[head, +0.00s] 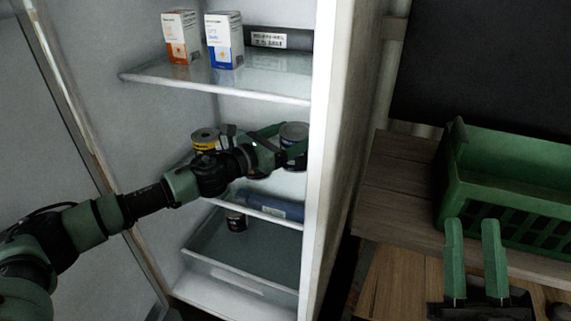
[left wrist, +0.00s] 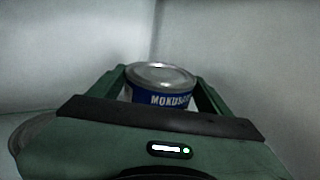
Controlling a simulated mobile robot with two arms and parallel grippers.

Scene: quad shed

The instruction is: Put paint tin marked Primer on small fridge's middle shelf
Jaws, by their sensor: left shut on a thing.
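My left gripper (head: 276,150) is shut on a blue tin (head: 294,132) with a grey lid, inside the small fridge (head: 325,120) near its right wall. In the left wrist view the tin (left wrist: 160,82) stands upright between the fingers (left wrist: 160,95); its white lettering reads "MOKUS…", partly cut off. I cannot read "Primer" on it. The tin is over the middle shelf (head: 290,184); I cannot tell whether it touches. A yellow-labelled tin (head: 205,138) stands left of it, partly behind my arm. My right gripper (head: 473,225) is open and empty, outside the fridge.
Two cartons, one orange-white (head: 181,40) and one blue-white (head: 224,42), stand on the upper shelf (head: 250,87). A blue cylinder (head: 275,206) and a small dark tin (head: 236,222) show lower down. A green crate (head: 510,180) sits on the wooden bench (head: 400,190) at right.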

